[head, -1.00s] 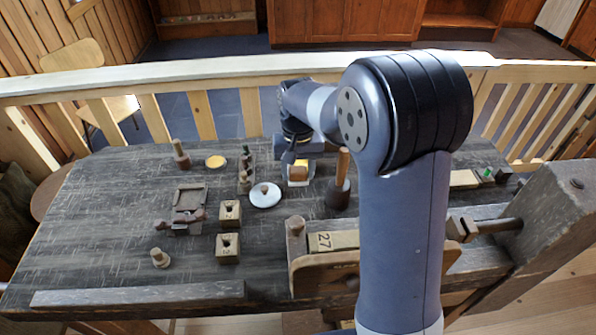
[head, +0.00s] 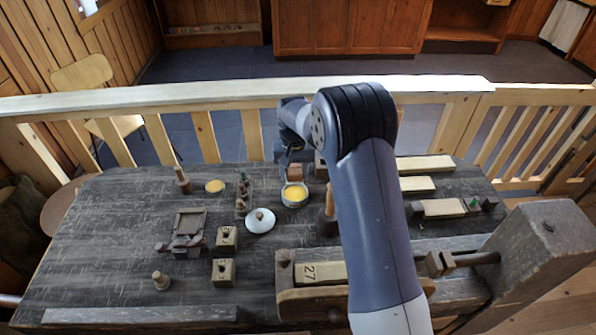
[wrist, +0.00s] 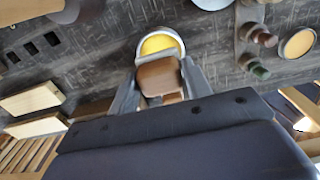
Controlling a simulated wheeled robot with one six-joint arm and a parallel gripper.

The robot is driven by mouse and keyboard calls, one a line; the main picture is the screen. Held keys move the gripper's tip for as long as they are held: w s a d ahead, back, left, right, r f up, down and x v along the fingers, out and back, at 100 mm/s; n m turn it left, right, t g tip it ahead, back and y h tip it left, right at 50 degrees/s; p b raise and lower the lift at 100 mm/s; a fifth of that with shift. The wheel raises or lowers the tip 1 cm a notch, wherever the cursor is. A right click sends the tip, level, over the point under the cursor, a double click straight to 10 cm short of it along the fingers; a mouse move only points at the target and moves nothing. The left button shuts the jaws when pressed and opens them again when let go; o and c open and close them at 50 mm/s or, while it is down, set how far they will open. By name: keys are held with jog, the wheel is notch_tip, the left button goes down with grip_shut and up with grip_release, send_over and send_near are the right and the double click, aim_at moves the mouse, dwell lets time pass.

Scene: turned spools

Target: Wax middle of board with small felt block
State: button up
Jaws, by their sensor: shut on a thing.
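My gripper (wrist: 161,84) is shut on a small brown block (wrist: 160,76), which also shows in the head view (head: 295,173). The block is at the far rim of a round, pale-rimmed tin of yellow wax (head: 294,195), and overlaps the tin's edge in the wrist view (wrist: 160,44). I cannot tell whether they touch. A pale board marked 27 (head: 322,272) lies in the bench vise at the front. Another pale board (head: 443,207) lies at the right, with a green-topped piece at its end. My arm hides part of the bench.
A white lid with a knob (head: 260,221), a rack with small bottles (head: 243,195) and a flat yellow disc (head: 215,186) stand left of the tin. Two numbered wooden blocks (head: 226,238) stand nearer. More pale boards (head: 425,163) lie at back right. The left bench is partly clear.

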jog(key=shift+w+d+f, duration=0.1)
jog(key=shift+w+f, duration=0.1)
jog(key=shift+w, duration=0.45)
jog(key=b, duration=0.3)
send_over(295, 194)
jog(key=shift+w+f, duration=0.1)
jog(key=shift+f, duration=2.9)
jog(key=shift+f+b, duration=0.4)
jog(key=shift+f, duration=0.2)
jog(key=shift+r+p, duration=1.95)
jog(key=shift+r, duration=1.7)
jog(key=shift+f, duration=0.1)
